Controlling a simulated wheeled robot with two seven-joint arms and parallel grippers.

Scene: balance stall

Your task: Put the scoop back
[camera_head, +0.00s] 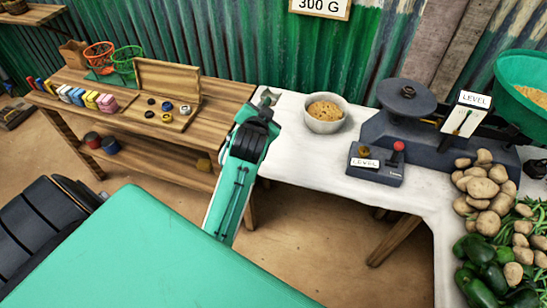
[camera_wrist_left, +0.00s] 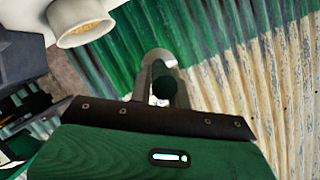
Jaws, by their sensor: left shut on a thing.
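My left gripper (camera_head: 266,99) is over the left end of the white-topped table, left of the white bowl (camera_head: 325,113) of grain. It is shut on what looks like the scoop. In the left wrist view, a dark green, rounded piece of the scoop (camera_wrist_left: 165,82) shows between the grey fingers of the gripper (camera_wrist_left: 162,90). The bowl also shows at the upper left of the wrist view (camera_wrist_left: 80,22). My right gripper is not in view.
A dark scale (camera_head: 405,98) and a box with a red button (camera_head: 376,164) stand right of the bowl. Potatoes (camera_head: 483,185), green vegetables and a green pan of grain (camera_head: 525,75) fill the right side. A wooden bench (camera_head: 215,105) at left holds a tray of weights (camera_head: 165,95) and wire baskets.

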